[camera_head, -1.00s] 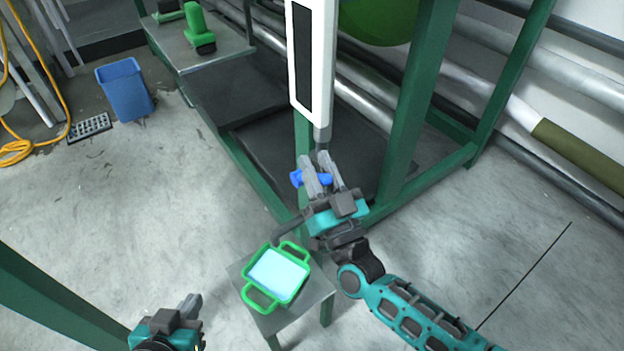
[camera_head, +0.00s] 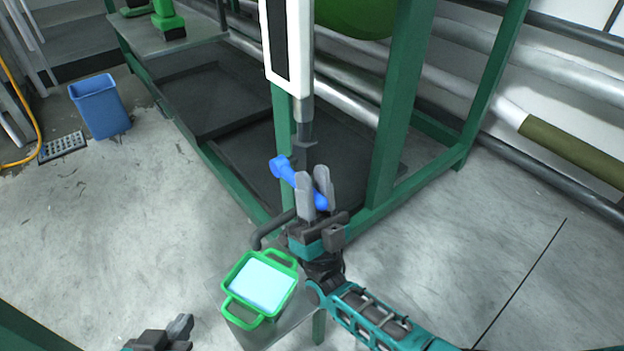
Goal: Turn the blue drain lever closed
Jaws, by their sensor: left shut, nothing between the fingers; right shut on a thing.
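The blue drain lever (camera_head: 284,172) is on the pipe below the white gauge panel. It slants from upper left down to lower right. My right gripper (camera_head: 313,182) has its fingers around the lever's lower right part and is shut on it; the fingers hide part of the lever. The lever's far left end shows clear of the fingers. My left gripper (camera_head: 182,328) is shut and empty at the bottom edge, partly cut off, away from the lever.
A green-handled tray (camera_head: 232,297) with pale blue liquid stands on a small metal table (camera_head: 285,325) below the outlet pipe (camera_head: 268,230). Green frame posts (camera_head: 397,115) stand behind and right of my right gripper. A blue bin (camera_head: 98,106) stands at far left. The floor between is clear.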

